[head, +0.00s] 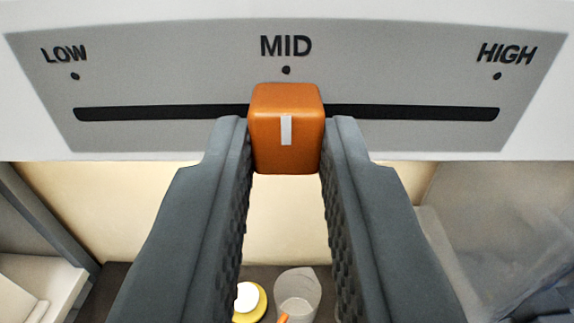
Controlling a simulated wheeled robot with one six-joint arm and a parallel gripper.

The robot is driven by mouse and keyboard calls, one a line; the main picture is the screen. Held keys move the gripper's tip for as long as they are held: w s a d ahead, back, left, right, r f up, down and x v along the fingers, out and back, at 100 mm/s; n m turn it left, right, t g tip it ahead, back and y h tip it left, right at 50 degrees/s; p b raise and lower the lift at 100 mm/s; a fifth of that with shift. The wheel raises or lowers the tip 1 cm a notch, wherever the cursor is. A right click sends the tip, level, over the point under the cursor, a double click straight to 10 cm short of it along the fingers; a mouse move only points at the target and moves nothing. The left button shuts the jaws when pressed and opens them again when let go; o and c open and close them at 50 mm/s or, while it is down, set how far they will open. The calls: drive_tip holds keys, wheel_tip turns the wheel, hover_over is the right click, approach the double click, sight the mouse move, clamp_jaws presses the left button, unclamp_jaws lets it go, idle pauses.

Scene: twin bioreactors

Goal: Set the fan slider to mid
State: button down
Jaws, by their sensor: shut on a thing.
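The fan slider's orange knob (266,105) sits on a dark horizontal slot (410,112) in a grey panel (170,65). The panel bears the labels LOW at left, MID (286,46) in the centre and HIGH at right, each with a dot below. The white mark on the knob lines up with the MID dot (286,70). My gripper (286,145) comes from below with one finger at each side of the knob. It is shut on the knob. The fingertips hide parts of the slot's lower edge beside the knob.
Below the panel are a yellow round thing with a white top (249,300) and a clear cup (297,294) with something orange by it, partly seen between my fingers. A pale ledge (40,285) stands at lower left. A greyish translucent surface (500,225) is at lower right.

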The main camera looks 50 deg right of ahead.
drive_tip(key=c, duration=1.3)
unclamp_jaws()
drive_tip(key=shift+a, duration=0.1)
drive_tip(key=v, duration=1.7)
drive_tip(key=shift+s+a, duration=0.1)
drive_tip(key=shift+s, duration=0.05)
drive_tip(key=shift+f, duration=0.1)
